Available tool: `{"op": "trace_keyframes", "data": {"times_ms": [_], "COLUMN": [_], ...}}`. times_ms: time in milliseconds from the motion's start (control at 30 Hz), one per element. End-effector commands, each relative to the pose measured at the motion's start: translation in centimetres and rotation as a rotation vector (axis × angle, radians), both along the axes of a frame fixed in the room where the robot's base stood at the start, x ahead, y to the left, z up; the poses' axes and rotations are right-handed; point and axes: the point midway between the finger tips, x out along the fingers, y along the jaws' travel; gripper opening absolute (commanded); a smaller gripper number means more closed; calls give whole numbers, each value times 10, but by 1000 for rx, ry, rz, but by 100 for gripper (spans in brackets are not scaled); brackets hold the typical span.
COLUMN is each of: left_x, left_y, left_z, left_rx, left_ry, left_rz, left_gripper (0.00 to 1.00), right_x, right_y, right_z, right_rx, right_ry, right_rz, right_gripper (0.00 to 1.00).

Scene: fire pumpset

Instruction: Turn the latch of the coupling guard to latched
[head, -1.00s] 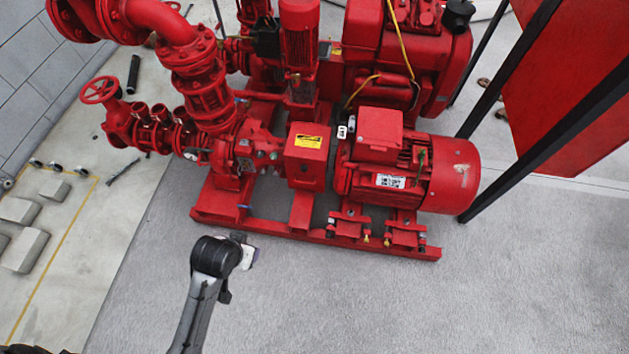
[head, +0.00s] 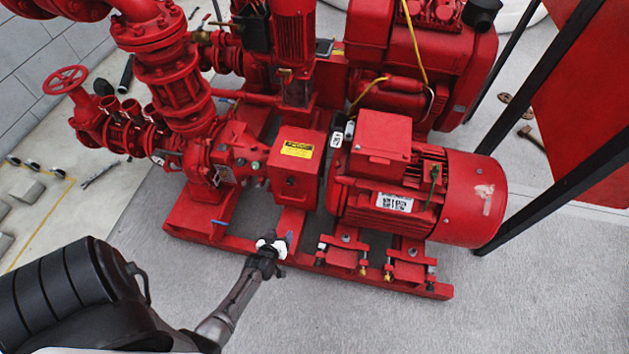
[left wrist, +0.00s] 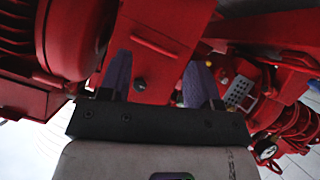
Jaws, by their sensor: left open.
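The coupling guard (head: 297,165) is a red box with a yellow label, between the pump and the red motor in the head view. A small dark knob, seemingly its latch (head: 291,182), is on its near face. In the left wrist view the guard's red face (left wrist: 160,35) lies ahead, with a small dark round piece (left wrist: 140,84) between the fingers' lines. Whether the latch is turned cannot be told. My left gripper (head: 274,243) is in front of and below the guard, apart from it. Its purple fingers (left wrist: 158,80) are open and empty. My right gripper is out of view.
The motor (head: 400,190) stands right of the guard and the pump (head: 225,160) left. The red base frame (head: 330,265) runs below. A black post (head: 540,170) stands at right. The grey floor in front is clear.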

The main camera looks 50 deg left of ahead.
Motion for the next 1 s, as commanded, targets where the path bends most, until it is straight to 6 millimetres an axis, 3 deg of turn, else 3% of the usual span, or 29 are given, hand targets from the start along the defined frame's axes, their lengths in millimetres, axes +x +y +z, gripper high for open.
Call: {"op": "trace_keyframes", "data": {"times_ms": [200, 433, 667, 1000], "left_x": [3, 3, 16, 65], "left_y": [16, 23, 34, 72], "left_z": [37, 69, 73, 71], "left_rx": [151, 243, 247, 247], "left_ry": [-282, -456, -494, -492], "left_rz": [91, 133, 141, 141], "left_gripper": [57, 57, 57, 57], "right_x": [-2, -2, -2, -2], "right_y": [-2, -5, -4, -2], "right_z": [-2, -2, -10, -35], "right_rx": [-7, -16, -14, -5], "right_ry": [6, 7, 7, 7], "right_rz": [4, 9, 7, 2], "right_gripper": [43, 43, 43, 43]}}
